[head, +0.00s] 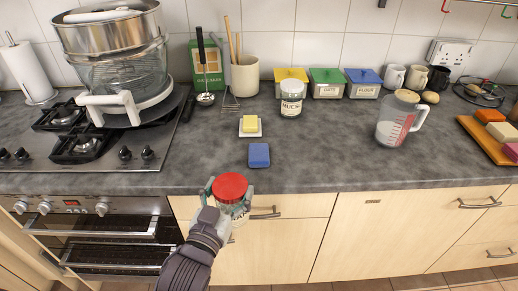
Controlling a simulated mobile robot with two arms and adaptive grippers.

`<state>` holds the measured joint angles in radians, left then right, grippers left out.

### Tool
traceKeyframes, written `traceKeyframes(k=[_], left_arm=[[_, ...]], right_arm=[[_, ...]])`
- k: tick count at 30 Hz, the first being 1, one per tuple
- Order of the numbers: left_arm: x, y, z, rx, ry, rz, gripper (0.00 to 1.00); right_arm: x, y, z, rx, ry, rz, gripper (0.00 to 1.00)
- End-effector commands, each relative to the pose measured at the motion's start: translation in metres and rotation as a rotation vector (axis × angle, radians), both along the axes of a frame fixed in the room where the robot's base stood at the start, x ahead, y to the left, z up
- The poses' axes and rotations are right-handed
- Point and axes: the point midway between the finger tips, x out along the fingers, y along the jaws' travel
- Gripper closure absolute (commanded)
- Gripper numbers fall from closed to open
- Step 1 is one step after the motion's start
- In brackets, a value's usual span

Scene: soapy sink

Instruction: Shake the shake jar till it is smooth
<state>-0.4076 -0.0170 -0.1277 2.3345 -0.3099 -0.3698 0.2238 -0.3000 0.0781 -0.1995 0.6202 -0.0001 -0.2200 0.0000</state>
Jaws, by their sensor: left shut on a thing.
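The shake jar (230,187) has a red lid and a clear body with a label that is partly hidden. My left gripper (228,204) is shut on it, with fingers around its sides just below the lid. The jar is held in front of the counter's front edge, over the drawer fronts, and looks roughly upright. How smooth its contents are cannot be told. My right gripper is not in view.
A blue block (259,155) lies on the counter (330,170) behind the jar. Behind it are a butter dish (250,126), a muesli jar (291,98) and a measuring jug (396,118). The hob (95,140) is at left. The front counter strip right of the block is clear.

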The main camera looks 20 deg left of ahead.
Motion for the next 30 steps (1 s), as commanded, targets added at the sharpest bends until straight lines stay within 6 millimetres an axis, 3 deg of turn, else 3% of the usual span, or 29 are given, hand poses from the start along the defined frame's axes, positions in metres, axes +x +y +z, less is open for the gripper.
traceKeyframes(k=[12, 13, 15, 17, 19, 21, 23, 24, 27, 29, 30], left_arm=[[0.000, 0.000, 0.003, 0.000, -0.006, 0.000, 0.87], [0.001, 0.000, 0.014, 0.000, -0.013, 0.000, 0.87], [0.000, 0.000, 0.062, -0.001, -0.030, -0.003, 0.87], [0.000, 0.000, 0.078, -0.001, -0.019, -0.002, 0.87], [0.000, 0.000, 0.056, 0.001, 0.009, 0.000, 0.87], [-0.002, 0.000, 0.009, 0.001, 0.022, 0.000, 0.87], [-0.001, 0.000, -0.004, 0.000, 0.007, 0.001, 0.87], [0.000, 0.000, 0.007, 0.000, -0.009, 0.000, 0.87], [0.000, 0.000, 0.071, -0.001, -0.029, -0.002, 0.87], [0.000, 0.000, 0.077, -0.001, -0.013, -0.001, 0.87], [0.000, 0.000, 0.062, 0.001, 0.005, 0.000, 0.87]], right_arm=[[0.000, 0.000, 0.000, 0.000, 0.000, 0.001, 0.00], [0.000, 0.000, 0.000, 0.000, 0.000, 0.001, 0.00], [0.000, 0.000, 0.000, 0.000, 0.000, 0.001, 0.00], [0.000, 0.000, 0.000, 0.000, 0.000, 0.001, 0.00], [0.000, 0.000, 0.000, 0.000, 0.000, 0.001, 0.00], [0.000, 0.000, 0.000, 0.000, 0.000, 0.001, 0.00], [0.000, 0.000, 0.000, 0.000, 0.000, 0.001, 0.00], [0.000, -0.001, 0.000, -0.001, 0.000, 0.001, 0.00], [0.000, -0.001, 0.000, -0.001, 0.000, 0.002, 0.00], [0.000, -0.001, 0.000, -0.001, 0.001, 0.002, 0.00], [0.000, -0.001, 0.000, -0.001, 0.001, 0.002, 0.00]])
